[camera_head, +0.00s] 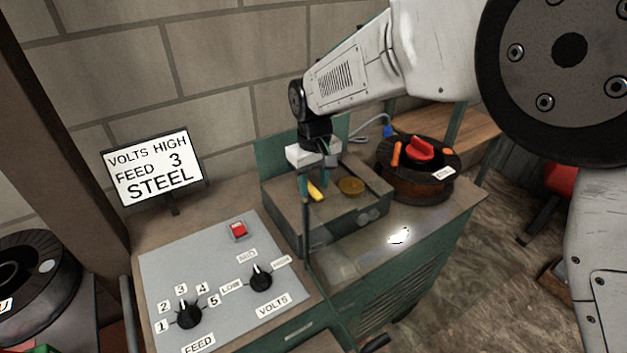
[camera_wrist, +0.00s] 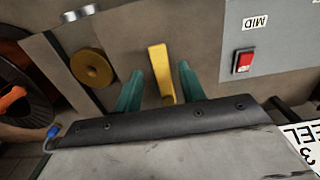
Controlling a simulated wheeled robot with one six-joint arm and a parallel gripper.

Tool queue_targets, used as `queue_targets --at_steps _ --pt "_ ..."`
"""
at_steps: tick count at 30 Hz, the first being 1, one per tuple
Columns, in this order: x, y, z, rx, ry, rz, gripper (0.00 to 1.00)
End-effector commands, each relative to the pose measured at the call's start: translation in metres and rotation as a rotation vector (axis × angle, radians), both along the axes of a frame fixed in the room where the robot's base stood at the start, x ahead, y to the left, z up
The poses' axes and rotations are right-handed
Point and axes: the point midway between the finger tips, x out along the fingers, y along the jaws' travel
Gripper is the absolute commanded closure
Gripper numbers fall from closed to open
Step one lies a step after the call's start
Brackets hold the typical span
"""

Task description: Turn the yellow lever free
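The yellow lever (camera_wrist: 160,72) stands out from a box-like housing and lies between the two teal fingers of my gripper (camera_wrist: 158,88) in the wrist view. Gaps show on both sides of the lever, so the fingers are open around it and I see no contact. In the head view the lever (camera_head: 316,190) is a small yellow bar on top of the green-edged housing (camera_head: 345,212), just beside my gripper (camera_head: 306,186), which points down from above. The lower end of the lever is hidden by my gripper body in the wrist view.
A round brass knob (camera_head: 351,186) sits right of the lever. A wire spool (camera_head: 416,170) with a red knob stands further right. A control panel (camera_head: 215,275) with a red switch (camera_head: 238,231) and two dials lies front left. A sign (camera_head: 152,168) reads VOLTS HIGH, FEED 3, STEEL.

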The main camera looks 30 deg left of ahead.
Motion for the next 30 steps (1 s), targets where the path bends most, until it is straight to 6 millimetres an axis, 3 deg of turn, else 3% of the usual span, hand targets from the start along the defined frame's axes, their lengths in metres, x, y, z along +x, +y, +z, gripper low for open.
queue_targets --at_steps 5,13,18,30 --pt "0.0 0.0 0.01 -0.001 0.0 0.0 0.6" --pt "0.001 0.0 0.056 0.003 -0.001 0.0 0.6" --pt "0.001 0.0 0.074 0.001 0.0 0.0 0.6" --pt "0.001 0.0 0.078 0.0 0.0 0.0 0.6"
